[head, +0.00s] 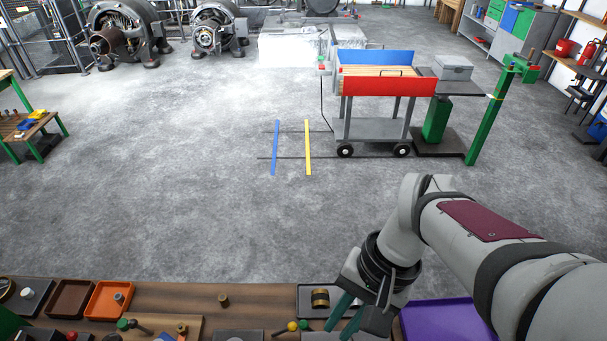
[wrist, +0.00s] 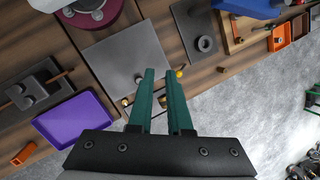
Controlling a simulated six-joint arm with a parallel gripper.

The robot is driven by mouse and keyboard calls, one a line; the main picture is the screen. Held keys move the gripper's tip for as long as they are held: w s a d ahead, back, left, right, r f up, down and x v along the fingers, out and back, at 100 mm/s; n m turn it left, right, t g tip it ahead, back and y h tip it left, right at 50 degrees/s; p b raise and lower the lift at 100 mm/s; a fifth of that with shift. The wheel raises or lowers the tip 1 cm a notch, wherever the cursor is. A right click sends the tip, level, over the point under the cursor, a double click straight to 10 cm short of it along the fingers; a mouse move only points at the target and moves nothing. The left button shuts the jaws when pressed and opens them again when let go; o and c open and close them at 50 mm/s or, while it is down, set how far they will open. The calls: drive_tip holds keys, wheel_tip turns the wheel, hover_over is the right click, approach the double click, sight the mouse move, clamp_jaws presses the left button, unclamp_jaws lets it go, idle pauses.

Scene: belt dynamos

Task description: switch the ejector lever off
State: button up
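No label shows which control is the ejector lever. A green-ended lever (head: 128,324) lies farther left. In the wrist view, a yellow knob (wrist: 180,73) shows beside the right fingertip, and a grey plate with a small stub (wrist: 138,78) lies beyond the fingers. My gripper (wrist: 161,70) has its two green fingers apart with nothing between them. I cannot tell whether it touches the knob.
A purple tray (head: 440,318) lies right of my gripper. A brass cylinder (head: 320,298) stands on a grey tray to its left. An orange tray (head: 108,300) and a brown tray (head: 70,298) lie at the bench's left. A red-sided cart (head: 388,86) stands on the open floor beyond.

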sight(282, 331)
drive_tip(key=w+f, duration=0.1)
drive_tip(key=w, duration=0.1)
drive_tip(key=w+f+y, duration=0.1)
drive_tip(key=w, duration=0.2)
drive_tip(key=w+d+f+y, duration=0.1)
drive_tip(key=w+f, duration=0.1)
drive_tip(key=w, duration=0.1)
drive_tip(key=shift+d+g, duration=0.1)
drive_tip(key=shift+g, duration=0.3)
clamp_jaws()
drive_tip(key=w+d+f+y, duration=0.2)
drive_tip(key=w+f, duration=0.4)
drive_tip(key=f, duration=0.1)
drive_tip(key=shift+w+m, duration=0.25)
drive_tip(key=shift+m, duration=0.15)
drive_tip(key=x, duration=0.9)
drive_tip(key=shift+s+a+f, duration=0.1)
drive_tip(key=shift+s+a, duration=0.05)
drive_tip(key=shift+s, duration=0.05)
drive_tip(key=s+a, duration=0.2)
drive_tip(key=shift+s+r, duration=0.2)
drive_tip(key=shift+s, duration=0.1)
drive_tip(key=shift+s+a+r, duration=0.15)
drive_tip(key=shift+s, duration=0.2)
drive_tip(key=shift+a+r, duration=0.2)
